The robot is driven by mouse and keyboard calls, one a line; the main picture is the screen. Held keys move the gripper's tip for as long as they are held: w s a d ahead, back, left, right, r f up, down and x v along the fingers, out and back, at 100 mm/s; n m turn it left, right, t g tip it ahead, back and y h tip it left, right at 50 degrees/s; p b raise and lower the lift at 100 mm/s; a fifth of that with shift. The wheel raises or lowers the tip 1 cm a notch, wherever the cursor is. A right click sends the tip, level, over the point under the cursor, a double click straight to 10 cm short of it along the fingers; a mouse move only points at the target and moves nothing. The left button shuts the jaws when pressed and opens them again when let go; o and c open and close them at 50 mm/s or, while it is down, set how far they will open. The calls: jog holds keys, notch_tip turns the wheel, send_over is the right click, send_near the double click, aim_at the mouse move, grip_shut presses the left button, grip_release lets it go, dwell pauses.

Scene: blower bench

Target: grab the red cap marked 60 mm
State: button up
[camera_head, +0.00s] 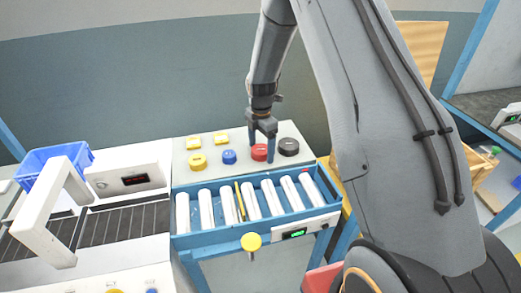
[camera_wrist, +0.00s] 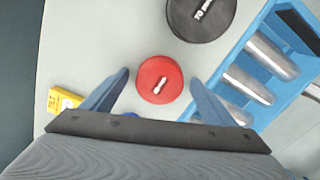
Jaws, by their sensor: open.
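The red cap (camera_head: 260,152) sits on the light bench top, between a blue cap (camera_head: 229,157) and a black cap (camera_head: 289,147). In the wrist view the red cap (camera_wrist: 160,80) is round and flat with a small white label, too small to read. My gripper (camera_head: 263,143) points down over the red cap. In the wrist view my gripper (camera_wrist: 160,82) is open and empty, with one blue finger on each side of the red cap and a gap to both. The black cap (camera_wrist: 202,14) shows a label that looks like 70.
A yellow cap (camera_head: 197,161) and yellow blocks (camera_head: 221,138) stand left on the bench top. A blue bin (camera_head: 45,163) stands at far left.

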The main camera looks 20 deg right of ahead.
jog(key=c, duration=1.1)
jog(key=shift+r, duration=0.1)
